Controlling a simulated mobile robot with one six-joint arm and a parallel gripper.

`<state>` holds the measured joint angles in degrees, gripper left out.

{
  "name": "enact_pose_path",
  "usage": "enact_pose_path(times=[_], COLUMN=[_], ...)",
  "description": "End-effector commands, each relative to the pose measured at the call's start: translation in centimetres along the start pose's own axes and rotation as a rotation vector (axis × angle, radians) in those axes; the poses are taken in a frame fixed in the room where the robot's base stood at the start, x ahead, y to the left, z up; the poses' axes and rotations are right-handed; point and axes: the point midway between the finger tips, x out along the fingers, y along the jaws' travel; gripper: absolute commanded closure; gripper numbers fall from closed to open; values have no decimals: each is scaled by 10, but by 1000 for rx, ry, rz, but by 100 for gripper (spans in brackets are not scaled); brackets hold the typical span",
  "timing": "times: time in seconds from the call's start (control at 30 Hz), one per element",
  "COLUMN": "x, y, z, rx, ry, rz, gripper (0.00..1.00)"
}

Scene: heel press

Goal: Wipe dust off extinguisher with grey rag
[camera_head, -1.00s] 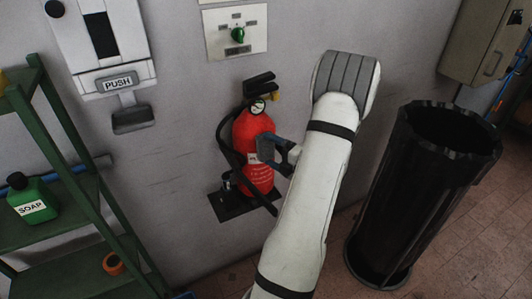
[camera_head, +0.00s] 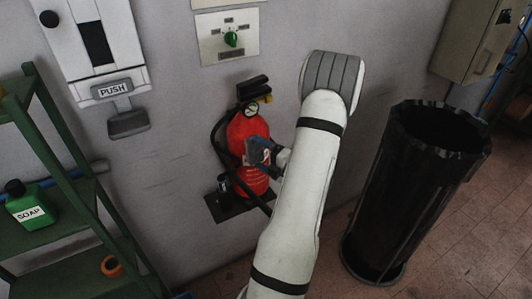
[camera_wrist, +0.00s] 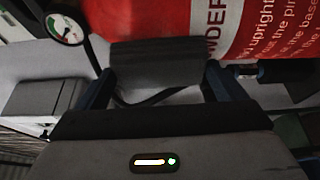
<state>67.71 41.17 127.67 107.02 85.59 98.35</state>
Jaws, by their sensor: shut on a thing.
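The red extinguisher (camera_head: 241,128) stands upright against the wall on a dark bracket, with a black handle and hose and a round gauge. My gripper (camera_head: 262,153) is at the right front of its body, about mid-height. In the wrist view my gripper (camera_wrist: 158,80) is shut on the grey rag (camera_wrist: 157,62), which spans the gap between the fingers. The rag's far edge overlaps the extinguisher's red body (camera_wrist: 170,17) beside the white label lettering. I cannot tell whether it presses on the surface. The rag hides part of the body, and no dust is clearly visible.
A black bin (camera_head: 405,190) stands right of my arm. A green shelf (camera_head: 75,175) with a green soap bottle (camera_head: 30,205) and an orange roll (camera_head: 112,266) is at left.

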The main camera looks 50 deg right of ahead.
Motion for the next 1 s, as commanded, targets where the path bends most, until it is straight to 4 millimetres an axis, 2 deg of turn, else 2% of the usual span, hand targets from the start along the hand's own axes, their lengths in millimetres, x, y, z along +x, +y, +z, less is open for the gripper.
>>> enact_pose_path(times=[0.37, 0.8, 1.0], x=[-2, -43, -54], y=[1, 1, 0], z=[-2, -18, -23], rx=[-3, -1, -2], ry=[1, -2, 0], rz=[1, 0, 0], gripper=[28, 28, 28])
